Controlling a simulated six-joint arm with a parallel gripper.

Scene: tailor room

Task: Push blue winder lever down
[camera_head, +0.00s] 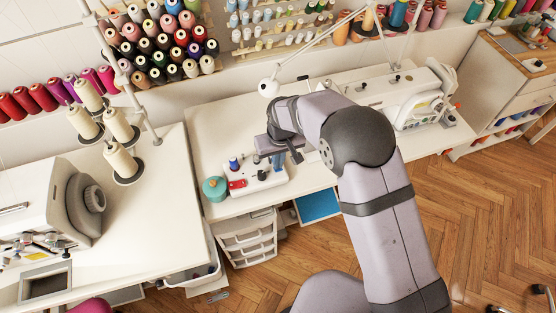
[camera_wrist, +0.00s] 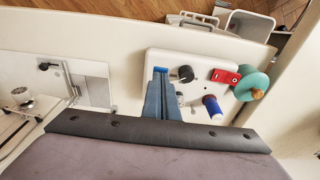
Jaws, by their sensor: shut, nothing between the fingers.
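The white winder unit (camera_head: 262,187) stands on the white table. It also shows in the wrist view (camera_wrist: 193,64). It carries a blue thread spool (camera_wrist: 212,106), a red part (camera_wrist: 225,76) and a black knob (camera_wrist: 185,73). A small brighter blue piece (camera_wrist: 160,69) shows at my fingertips and looks like the blue lever; the fingers hide much of it, and I cannot tell whether they touch it. My gripper (camera_wrist: 161,82), with blue-grey fingers, is shut and empty at the unit's end, left of the knob in the wrist view. It also shows in the head view (camera_head: 278,168).
A white sewing machine (camera_head: 420,98) stands farther right on the table, and another machine (camera_head: 35,205) is at the left. A white lamp (camera_head: 269,87) is behind my wrist. Bare tabletop lies around the unit.

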